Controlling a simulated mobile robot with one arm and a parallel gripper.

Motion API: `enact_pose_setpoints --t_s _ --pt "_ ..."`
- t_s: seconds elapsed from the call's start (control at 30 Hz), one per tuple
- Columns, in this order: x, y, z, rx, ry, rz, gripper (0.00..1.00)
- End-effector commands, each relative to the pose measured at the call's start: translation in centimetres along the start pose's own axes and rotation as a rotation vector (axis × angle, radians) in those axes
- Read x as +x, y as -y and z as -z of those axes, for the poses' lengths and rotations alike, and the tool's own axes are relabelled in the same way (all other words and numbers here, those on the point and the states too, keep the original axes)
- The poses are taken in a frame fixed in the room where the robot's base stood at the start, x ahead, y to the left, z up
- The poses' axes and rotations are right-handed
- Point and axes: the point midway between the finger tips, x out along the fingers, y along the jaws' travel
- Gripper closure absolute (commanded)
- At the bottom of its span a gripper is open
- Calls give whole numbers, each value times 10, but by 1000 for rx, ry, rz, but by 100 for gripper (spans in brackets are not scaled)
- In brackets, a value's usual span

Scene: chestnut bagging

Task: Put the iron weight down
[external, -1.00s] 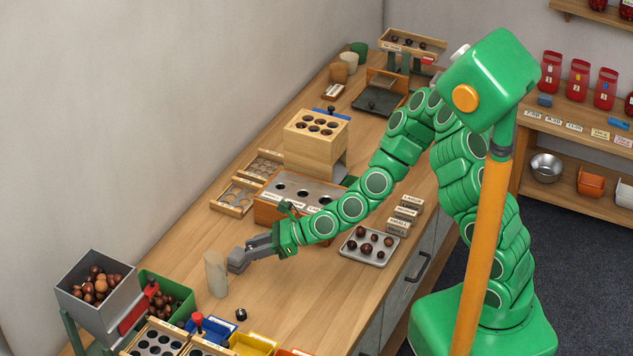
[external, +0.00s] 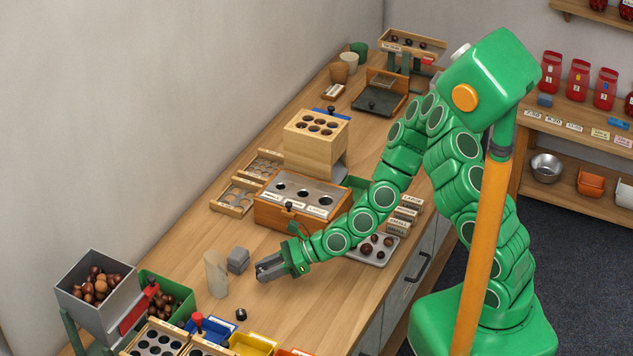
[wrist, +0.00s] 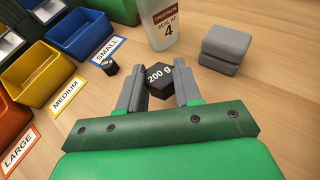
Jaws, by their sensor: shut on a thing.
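The iron weight (wrist: 159,79), dark and marked 200 g, is between the two fingertips of my gripper (wrist: 160,90) in the wrist view. My gripper is shut on it. In the external view my gripper (external: 264,270) is over the bench, right of a grey block (external: 238,260); the weight cannot be made out there. The wrist view does not settle whether the weight touches the bench. A smaller dark weight (wrist: 109,67) stands apart to the left, and also shows in the external view (external: 241,314).
A pale upright bag (external: 216,274) stands left of the grey block; its label shows in the wrist view (wrist: 168,20). Blue (wrist: 85,28), yellow (wrist: 38,75) and orange bins lie at left. A tray of chestnuts (external: 350,258) lies under my forearm.

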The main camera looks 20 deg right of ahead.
Motion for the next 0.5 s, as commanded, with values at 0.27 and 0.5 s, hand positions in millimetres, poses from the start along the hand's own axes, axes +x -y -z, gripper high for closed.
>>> enact_pose_setpoints --t_s 0.27,0.5 --pt "7 -1 17 -2 -2 -3 100" --pt "13 -1 33 0 0 -2 100"
